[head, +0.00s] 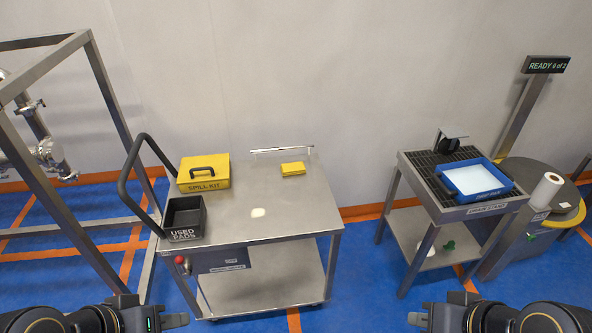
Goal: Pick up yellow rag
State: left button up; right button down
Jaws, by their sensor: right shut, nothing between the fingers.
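A small folded yellow rag (293,168) lies flat on the steel cart top (290,212), near its back edge and right of the middle. My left gripper (182,320) is at the bottom left, in front of the cart and well away from the rag; its finger gap cannot be made out. My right gripper (416,319) is at the bottom, right of the cart, shut and empty. Neither gripper touches anything.
On the cart's left stand a yellow spill kit box (204,172) and a black used-pads bin (185,218). A pale patch (258,212) is mid-cart. A steel frame (105,90) stands left. A stand with a blue tray (448,188) stands right. The cart's front right is clear.

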aim_at(298, 168)
jog(key=i+l+u, duration=0.1)
jog(key=i, duration=0.3)
jog(key=i+l+u, duration=0.15)
jog(key=i+l, duration=0.15)
jog(key=i+l+u, duration=0.1)
jog(key=i+l, duration=0.2)
jog(key=i, duration=0.2)
jog(key=u, duration=1.3)
